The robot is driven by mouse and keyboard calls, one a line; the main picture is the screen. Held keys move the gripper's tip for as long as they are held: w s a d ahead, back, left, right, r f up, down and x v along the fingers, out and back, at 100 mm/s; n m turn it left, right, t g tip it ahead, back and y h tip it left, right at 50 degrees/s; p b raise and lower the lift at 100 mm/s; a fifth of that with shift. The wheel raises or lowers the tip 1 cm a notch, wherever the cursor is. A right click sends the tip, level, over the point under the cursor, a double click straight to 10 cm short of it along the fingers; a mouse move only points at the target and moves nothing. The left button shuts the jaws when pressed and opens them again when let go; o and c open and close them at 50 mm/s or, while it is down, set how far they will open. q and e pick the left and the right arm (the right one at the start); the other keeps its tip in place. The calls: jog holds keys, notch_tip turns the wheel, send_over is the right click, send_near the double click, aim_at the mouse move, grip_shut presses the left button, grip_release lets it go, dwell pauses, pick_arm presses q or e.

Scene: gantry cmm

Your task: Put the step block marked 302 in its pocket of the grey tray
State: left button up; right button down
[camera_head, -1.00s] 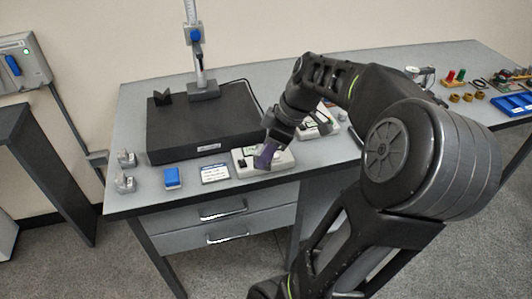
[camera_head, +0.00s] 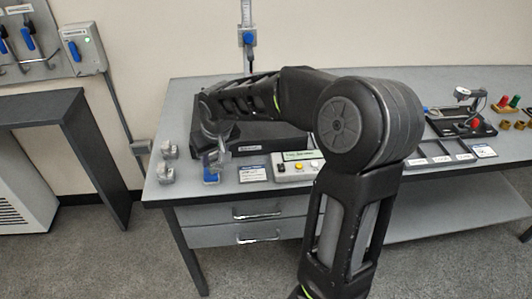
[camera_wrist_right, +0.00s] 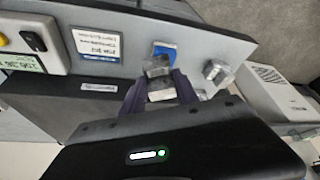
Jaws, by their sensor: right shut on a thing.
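My right gripper (camera_head: 218,158) is at the left front of the bench, just over a small blue block-shaped piece (camera_head: 211,178). In the right wrist view its purple fingers (camera_wrist_right: 158,84) are shut on a steel block (camera_wrist_right: 157,66), right against or just above the blue piece (camera_wrist_right: 165,49); I cannot tell whether they touch. No number is legible on the steel block. Two other steel blocks (camera_head: 168,149) (camera_head: 165,173) stand to the left on the bench. A grey tray with pockets and small labels (camera_head: 437,160) lies right of my arm, partly hidden by it. My left gripper is out of view.
A label card (camera_head: 252,174) and a button box (camera_head: 297,168) lie to the right along the front edge. A dark stand (camera_head: 45,108) is left of the bench.

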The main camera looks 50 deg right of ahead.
jog(key=w+a+n, duration=0.1)
jog(key=w+a, duration=0.1)
jog(key=a, duration=0.7)
jog(key=w+a+n+y, duration=0.1)
jog(key=w+a+n, duration=0.1)
jog(key=a, duration=0.7)
jog(key=shift+w, duration=0.85)
